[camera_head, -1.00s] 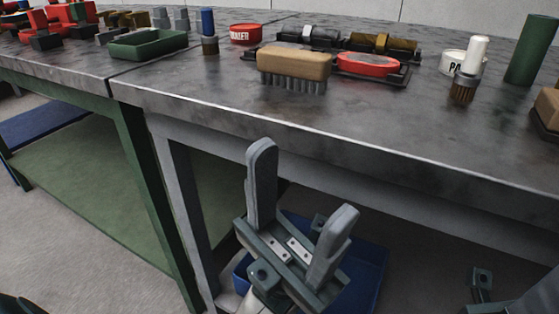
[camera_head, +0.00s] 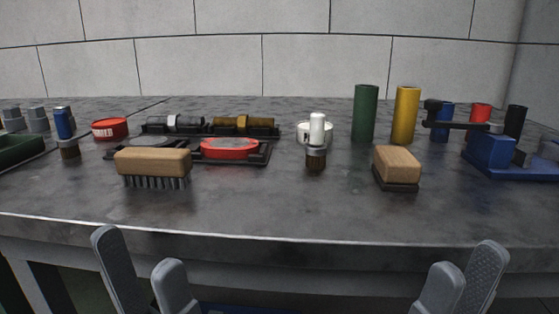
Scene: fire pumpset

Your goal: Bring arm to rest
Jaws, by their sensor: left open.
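My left gripper (camera_head: 146,275) is at the bottom left in the head view, in front of the table's front edge and below its top. Its two fingers are apart with nothing between them. My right gripper (camera_head: 463,279) is at the bottom right, also in front of the table edge. Its two fingertips show with a gap between them and nothing held; its lower part is cut off by the frame. Neither gripper touches anything on the grey table (camera_head: 260,207).
Near the table's front stand a wooden wire brush (camera_head: 153,162) and a wooden block brush (camera_head: 397,165). Behind are a red oval item (camera_head: 230,148), a white-handled brush (camera_head: 316,142), green (camera_head: 365,112) and yellow (camera_head: 405,114) cylinders, and a blue fixture (camera_head: 490,150). The front strip of the tabletop is clear.

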